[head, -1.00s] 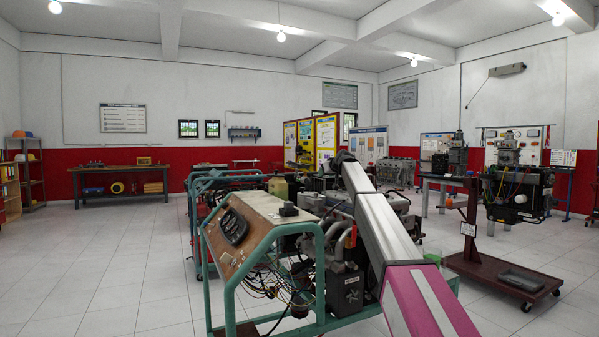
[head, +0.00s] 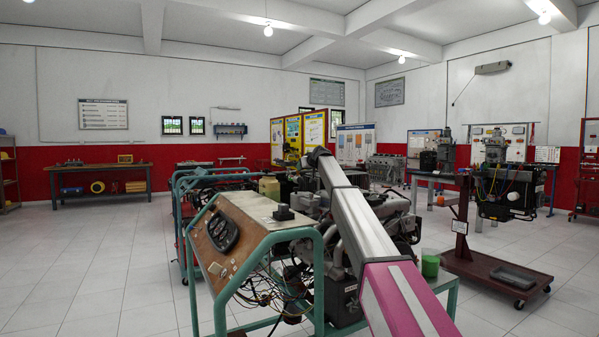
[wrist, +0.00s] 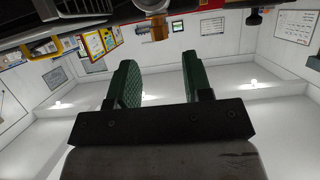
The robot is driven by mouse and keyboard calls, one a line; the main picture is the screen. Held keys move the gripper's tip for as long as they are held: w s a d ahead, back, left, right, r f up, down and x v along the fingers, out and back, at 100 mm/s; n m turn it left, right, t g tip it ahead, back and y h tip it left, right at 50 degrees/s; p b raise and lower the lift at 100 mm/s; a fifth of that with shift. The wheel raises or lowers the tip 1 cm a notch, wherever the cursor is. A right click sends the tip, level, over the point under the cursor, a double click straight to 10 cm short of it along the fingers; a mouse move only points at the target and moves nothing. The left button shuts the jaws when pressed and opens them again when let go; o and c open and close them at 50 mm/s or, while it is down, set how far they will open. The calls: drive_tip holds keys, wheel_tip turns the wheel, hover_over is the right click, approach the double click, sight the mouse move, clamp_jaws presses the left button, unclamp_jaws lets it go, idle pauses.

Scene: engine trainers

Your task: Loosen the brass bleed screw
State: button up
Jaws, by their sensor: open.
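My gripper (wrist: 159,70) is open and empty in the wrist view, with two green ribbed fingers apart. A small brass-coloured cylindrical part (wrist: 158,28) shows beyond the fingertips, near the top of the wrist view and apart from them. It may be the brass bleed screw, but I cannot tell for certain. In the head view, my arm reaches over the engine trainer (head: 345,295) on its green frame. The fingers and the screw cannot be made out there.
A sloped instrument panel (head: 222,232) and loose wires (head: 272,285) are on the trainer's near left. A green container (head: 430,266) stands right of my arm. A dark red wheeled stand (head: 490,268) is farther right. Floor at left is clear. A yellow handle (wrist: 42,49) shows in the wrist view.

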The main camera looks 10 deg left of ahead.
drive_tip(key=x, duration=0.5)
drive_tip(key=shift+w+a, duration=0.1)
drive_tip(key=shift+w, duration=0.05)
clamp_jaws()
